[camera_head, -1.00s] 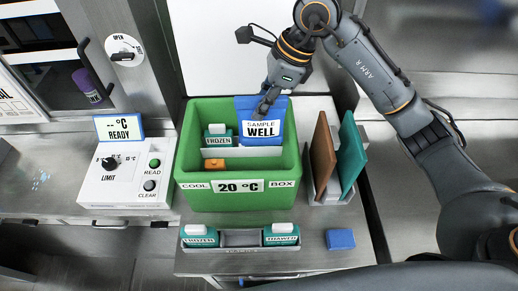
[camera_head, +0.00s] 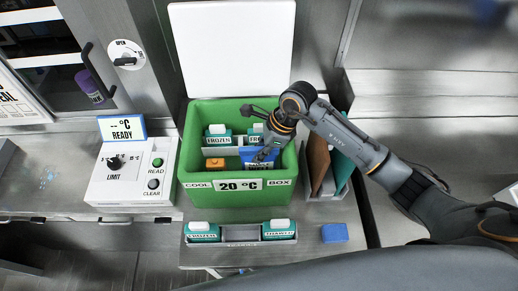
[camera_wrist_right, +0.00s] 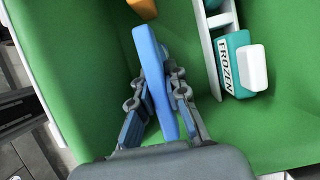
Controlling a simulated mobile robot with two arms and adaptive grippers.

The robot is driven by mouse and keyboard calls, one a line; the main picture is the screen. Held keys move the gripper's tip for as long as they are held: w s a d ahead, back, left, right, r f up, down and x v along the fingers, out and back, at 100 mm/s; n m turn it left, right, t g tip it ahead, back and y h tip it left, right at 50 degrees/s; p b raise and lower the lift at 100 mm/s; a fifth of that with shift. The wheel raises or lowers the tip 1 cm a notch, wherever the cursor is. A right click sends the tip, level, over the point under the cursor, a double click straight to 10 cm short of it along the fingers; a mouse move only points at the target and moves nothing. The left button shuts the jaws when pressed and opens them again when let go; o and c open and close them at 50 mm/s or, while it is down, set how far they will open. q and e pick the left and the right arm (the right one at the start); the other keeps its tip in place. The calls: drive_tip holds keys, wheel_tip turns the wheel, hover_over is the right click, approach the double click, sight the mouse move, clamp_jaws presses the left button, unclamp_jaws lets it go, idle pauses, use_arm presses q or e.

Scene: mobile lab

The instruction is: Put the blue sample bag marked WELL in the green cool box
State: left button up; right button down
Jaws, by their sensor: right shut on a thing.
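The blue sample bag (camera_head: 257,158) is down inside the green cool box (camera_head: 233,200), in its front right part. My right gripper (camera_head: 268,150) is shut on the bag's upper part and hides some of it, including most of its label. In the right wrist view the bag (camera_wrist_right: 152,65) stands edge-on between the two fingers of my right gripper (camera_wrist_right: 158,100), with green walls around it. I cannot tell whether its lower edge touches the box floor. My left gripper is not in view.
Teal FROZEN bottles (camera_head: 218,134) stand behind a white divider in the box; an orange block (camera_head: 214,163) lies front left. The white lid (camera_head: 232,48) is open behind. A rack (camera_head: 241,234) with teal bottles and a blue block (camera_head: 335,233) are in front.

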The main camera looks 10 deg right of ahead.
drive_tip(key=shift+f, duration=0.1)
drive_tip(key=c, duration=1.3)
unclamp_jaws()
drive_tip(key=shift+c, duration=0.2)
drive_tip(key=b+v, duration=0.3)
drive_tip(key=v, duration=0.8)
drive_tip(key=shift+w, duration=0.1)
drive_tip(key=shift+d+r, duration=0.2)
drive_tip(key=shift+r, duration=0.35)
